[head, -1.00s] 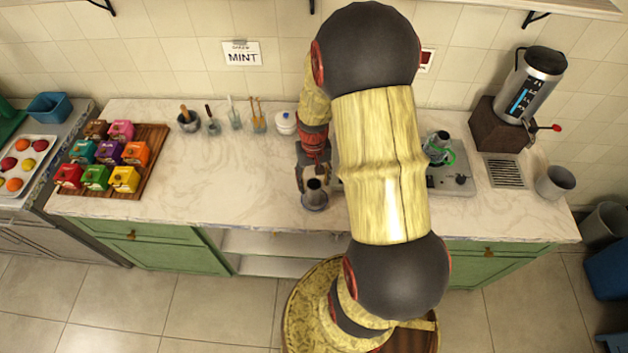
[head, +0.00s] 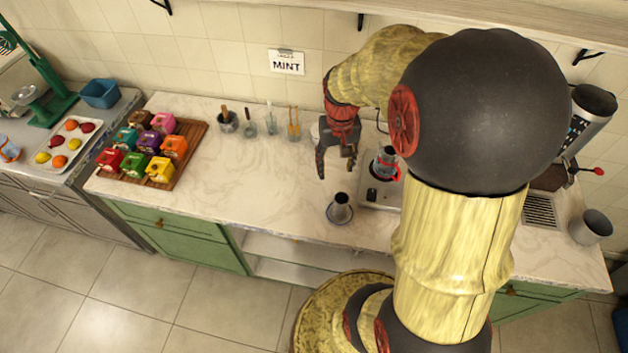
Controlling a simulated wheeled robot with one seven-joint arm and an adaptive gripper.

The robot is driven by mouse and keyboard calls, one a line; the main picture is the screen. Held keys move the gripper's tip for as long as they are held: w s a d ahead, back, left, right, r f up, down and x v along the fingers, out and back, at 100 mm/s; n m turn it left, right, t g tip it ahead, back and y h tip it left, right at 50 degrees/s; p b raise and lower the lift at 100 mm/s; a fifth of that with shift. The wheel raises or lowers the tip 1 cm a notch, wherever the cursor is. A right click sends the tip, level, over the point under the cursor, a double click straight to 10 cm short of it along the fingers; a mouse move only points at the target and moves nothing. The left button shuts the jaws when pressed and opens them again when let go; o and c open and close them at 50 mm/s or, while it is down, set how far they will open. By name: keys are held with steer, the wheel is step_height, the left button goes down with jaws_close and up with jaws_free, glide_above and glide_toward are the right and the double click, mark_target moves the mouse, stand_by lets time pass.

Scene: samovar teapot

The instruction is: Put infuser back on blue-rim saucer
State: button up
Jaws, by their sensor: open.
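A small grey metal infuser (head: 342,203) stands upright near the front edge of the counter, its dark opening facing up. It appears to rest on the blue-rim saucer (head: 329,216), whose rim shows around its base. My gripper (head: 335,165) is open and empty behind and above the infuser, fingers pointing down. The fingers look clear of it in the head view.
A pot with a red handle (head: 385,162) stands on a hot plate (head: 376,201) close to the right of my gripper. Utensil cups (head: 271,123) stand at the back. A wooden tray of colored boxes (head: 172,180) is left. The counter between is clear.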

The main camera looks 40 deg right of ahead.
steer(key=s+a+r+n+t, duration=0.2)
steer(key=s+a+r, duration=0.2)
steer(key=a+r, duration=0.4)
steer(key=s+a+r+n+t, duration=0.3)
steer(key=s+a+r, duration=0.2)
steer(key=a+r, duration=0.4)
steer(key=a, duration=0.3)
steer(key=shift+n, duration=0.3)
steer(key=shift+a, duration=0.1)
step_height(320, 180, down, 9)
steer(key=b, duration=0.9)
steer(key=shift+c, duration=0.7)
